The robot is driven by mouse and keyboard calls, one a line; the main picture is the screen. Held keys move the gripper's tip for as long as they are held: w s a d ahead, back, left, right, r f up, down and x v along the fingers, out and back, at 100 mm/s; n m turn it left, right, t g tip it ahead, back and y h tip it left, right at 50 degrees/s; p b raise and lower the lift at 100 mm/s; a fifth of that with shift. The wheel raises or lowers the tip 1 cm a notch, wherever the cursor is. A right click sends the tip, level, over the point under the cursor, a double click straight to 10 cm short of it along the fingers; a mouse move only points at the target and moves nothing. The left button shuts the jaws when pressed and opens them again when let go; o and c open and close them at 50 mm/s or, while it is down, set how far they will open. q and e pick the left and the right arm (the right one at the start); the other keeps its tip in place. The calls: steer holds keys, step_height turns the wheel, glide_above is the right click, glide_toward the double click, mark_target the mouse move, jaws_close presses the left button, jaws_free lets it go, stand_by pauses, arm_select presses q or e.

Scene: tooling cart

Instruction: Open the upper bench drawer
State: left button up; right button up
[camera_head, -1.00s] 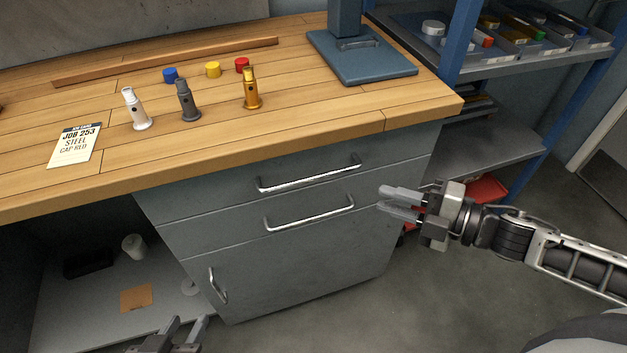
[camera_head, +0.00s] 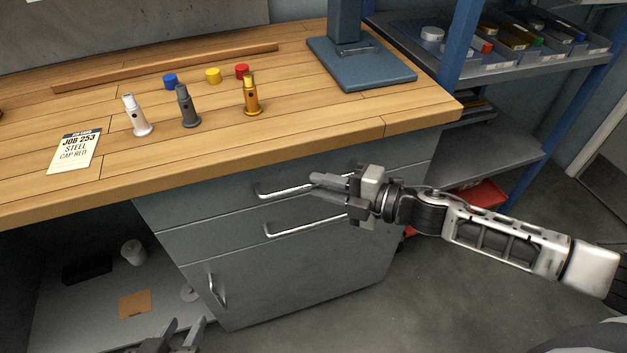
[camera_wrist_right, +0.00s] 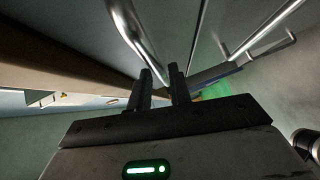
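The upper bench drawer (camera_head: 215,203) is a grey front under the wooden top and looks closed. Its silver bar handle (camera_head: 280,192) runs across it, with the right part hidden behind my right gripper. My right gripper (camera_head: 318,186) is at the right part of this handle, its two fingers apart with a narrow gap. My left gripper (camera_head: 186,323) is at the bottom edge, fingers apart and empty, away from the drawer.
A lower drawer handle (camera_head: 300,224) sits just below, and a cupboard door handle (camera_head: 217,290) further down. The wooden bench top (camera_head: 330,120) overhangs the drawers and holds several small parts and a job card (camera_head: 74,151). A blue shelf rack (camera_head: 463,50) stands at the right.

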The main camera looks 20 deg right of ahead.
steer(key=shift+x, duration=1.2)
jaws_close()
steer(key=shift+f, duration=0.1)
